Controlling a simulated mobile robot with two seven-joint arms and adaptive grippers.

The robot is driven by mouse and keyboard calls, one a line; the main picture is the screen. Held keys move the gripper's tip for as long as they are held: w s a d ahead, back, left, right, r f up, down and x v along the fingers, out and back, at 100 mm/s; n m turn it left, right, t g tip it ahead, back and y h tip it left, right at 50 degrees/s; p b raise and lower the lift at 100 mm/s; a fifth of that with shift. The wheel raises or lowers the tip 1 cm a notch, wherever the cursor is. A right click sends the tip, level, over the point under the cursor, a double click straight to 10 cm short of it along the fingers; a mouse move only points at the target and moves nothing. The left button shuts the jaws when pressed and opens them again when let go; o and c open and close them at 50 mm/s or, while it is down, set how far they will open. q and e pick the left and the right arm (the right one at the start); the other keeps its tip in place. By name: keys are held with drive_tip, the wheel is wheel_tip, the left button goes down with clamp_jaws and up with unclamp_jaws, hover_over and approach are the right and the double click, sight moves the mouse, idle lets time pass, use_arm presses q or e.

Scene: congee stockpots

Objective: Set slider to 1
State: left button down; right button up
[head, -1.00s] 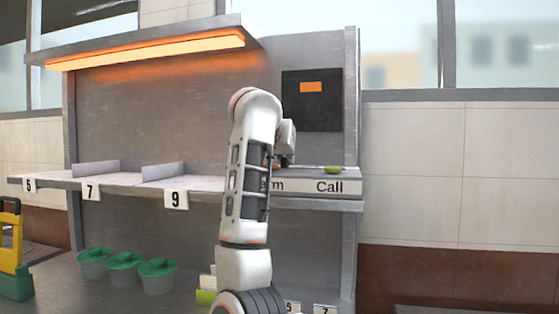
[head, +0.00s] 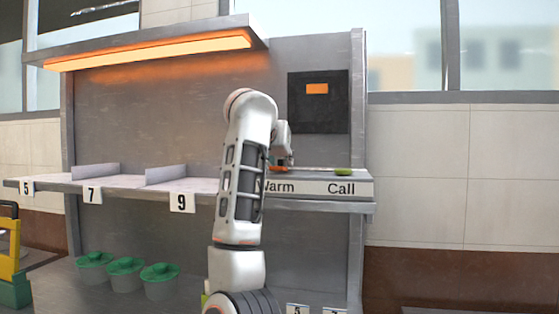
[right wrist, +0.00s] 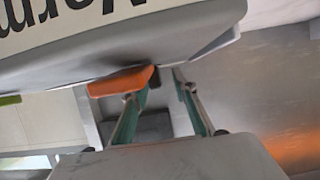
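The shelf's front strip (head: 310,188) carries the labels "Warm" and "Call". An orange piece (head: 279,168), probably the slider's knob, shows above "Warm", partly behind my right arm. In the right wrist view, the orange piece (right wrist: 120,82) lies at the tip of one finger, under the lettered strip (right wrist: 110,40). My right gripper (right wrist: 156,84) has its two fingers apart; I cannot tell whether it touches the orange piece. In the head view, the right gripper (head: 282,160) is small and mostly hidden. No slider scale is readable. My left gripper is not in view.
A black panel (head: 318,102) with an orange display is on the wall behind. Shelf bays with low dividers (head: 96,171) lie left of my arm. Green-lidded pots (head: 125,266) stand below.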

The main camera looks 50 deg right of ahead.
drive_tip(key=shift+a, duration=0.1)
drive_tip(key=v, duration=1.2)
drive_tip(key=shift+f, duration=0.1)
